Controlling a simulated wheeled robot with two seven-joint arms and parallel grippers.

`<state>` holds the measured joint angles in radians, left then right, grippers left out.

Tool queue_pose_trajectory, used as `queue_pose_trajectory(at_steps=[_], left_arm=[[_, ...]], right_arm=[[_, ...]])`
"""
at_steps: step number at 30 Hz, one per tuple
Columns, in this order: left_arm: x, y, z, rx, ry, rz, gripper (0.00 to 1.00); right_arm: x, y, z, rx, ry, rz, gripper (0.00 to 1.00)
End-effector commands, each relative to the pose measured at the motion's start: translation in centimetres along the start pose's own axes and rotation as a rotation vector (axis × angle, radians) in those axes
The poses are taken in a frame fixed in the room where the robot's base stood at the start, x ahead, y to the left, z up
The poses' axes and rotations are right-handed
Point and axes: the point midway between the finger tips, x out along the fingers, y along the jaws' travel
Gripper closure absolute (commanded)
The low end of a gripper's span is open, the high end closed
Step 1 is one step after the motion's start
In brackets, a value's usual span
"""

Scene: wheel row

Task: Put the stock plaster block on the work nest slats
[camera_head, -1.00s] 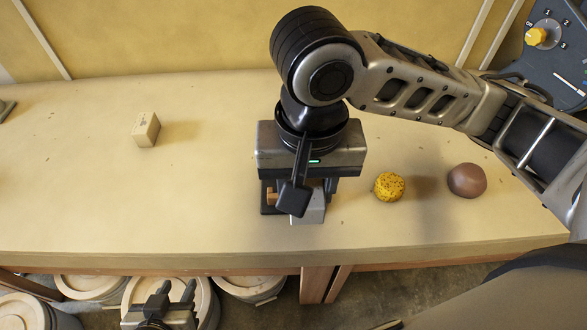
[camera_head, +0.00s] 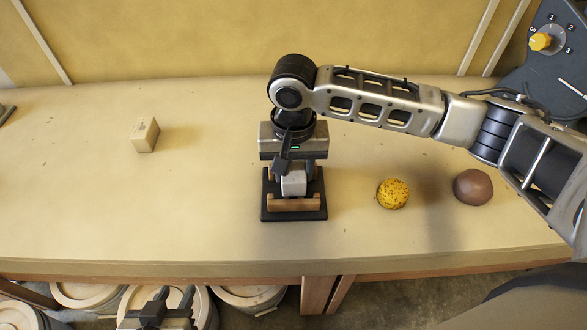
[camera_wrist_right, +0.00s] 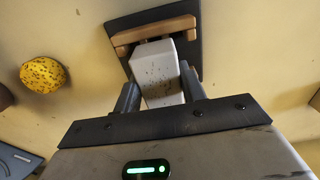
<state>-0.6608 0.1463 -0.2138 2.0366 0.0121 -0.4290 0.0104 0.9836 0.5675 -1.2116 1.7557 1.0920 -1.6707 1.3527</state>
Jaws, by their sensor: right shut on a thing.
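The stock plaster block (camera_head: 293,184), pale grey-white, is between the fingers of my right gripper (camera_head: 295,172), which is shut on it. The work nest (camera_head: 319,212) is a dark base with wooden slats (camera_head: 294,204), directly under the block. In the right wrist view the speckled block (camera_wrist_right: 158,72) is between the fingers (camera_wrist_right: 158,92), with one slat (camera_wrist_right: 152,35) visible beyond it. I cannot tell whether the block touches the slats; the gripper hides part of the nest. My left gripper (camera_head: 172,297) is open and empty, low in front of the bench.
A yellow speckled lump (camera_head: 392,194) and a brown ball (camera_head: 472,187) lie right of the nest. A beige block (camera_head: 145,135) stands at the left. A grey panel with a yellow knob (camera_head: 541,41) is at the far right. Lidded buckets (camera_head: 88,295) stand below the bench.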

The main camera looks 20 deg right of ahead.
Motion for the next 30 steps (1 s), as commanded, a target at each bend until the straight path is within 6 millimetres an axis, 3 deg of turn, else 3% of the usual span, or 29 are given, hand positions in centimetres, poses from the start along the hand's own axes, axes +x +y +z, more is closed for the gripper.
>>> queue_pose_trajectory(at_steps=[12, 13, 15, 25, 30], left_arm=[[-0.1, 0.0, 0.1, 0.001, -0.005, 0.000, 0.64], [-0.1, 0.0, 0.1, 0.001, -0.005, 0.000, 0.64], [0.0, 0.0, 0.2, 0.001, -0.006, 0.000, 0.64], [0.2, 0.0, 0.5, 0.001, -0.008, -0.001, 0.64], [0.0, 0.0, 0.3, 0.001, -0.007, -0.001, 0.64]], right_arm=[[0.7, 0.0, 0.0, 0.000, 0.000, -0.001, 0.85], [0.8, 0.0, 0.0, 0.000, 0.000, 0.000, 0.57], [0.8, 0.0, 0.0, 0.000, 0.000, -0.001, 0.38], [0.6, 0.0, 0.0, 0.000, 0.002, -0.002, 0.38], [-1.6, -0.1, 0.0, 0.000, 0.003, -0.003, 0.38]])
